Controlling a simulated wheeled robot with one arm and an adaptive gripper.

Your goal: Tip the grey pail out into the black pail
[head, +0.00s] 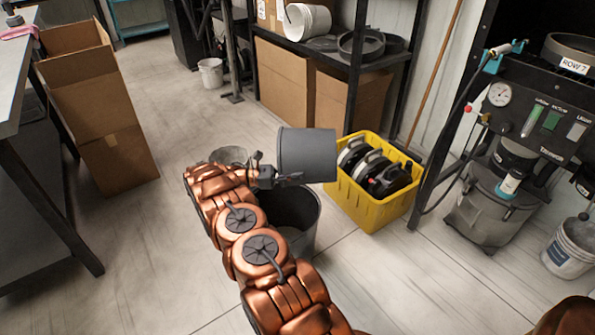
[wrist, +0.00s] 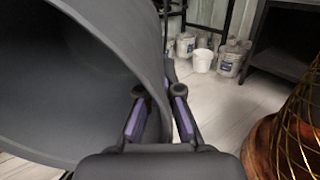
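The grey pail (head: 308,154) is held in the air on its side, over the black pail (head: 308,222). My gripper (head: 277,178) is at its left end in the head view. In the wrist view my gripper (wrist: 159,115) has its purple-padded fingers on both sides of the wall at the rim of the grey pail (wrist: 60,90), which fills the left. The part of its inside that shows is bare; the rest is hidden. The black pail stands upright on the floor, partly hidden by my arm and the grey pail; what it holds cannot be told.
A yellow crate (head: 372,212) with black round parts stands close to the right of the black pail. A smaller grey bucket (head: 230,155) stands behind my arm. Shelving with cardboard boxes (head: 285,72) is behind. Open floor (head: 130,250) lies to the left.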

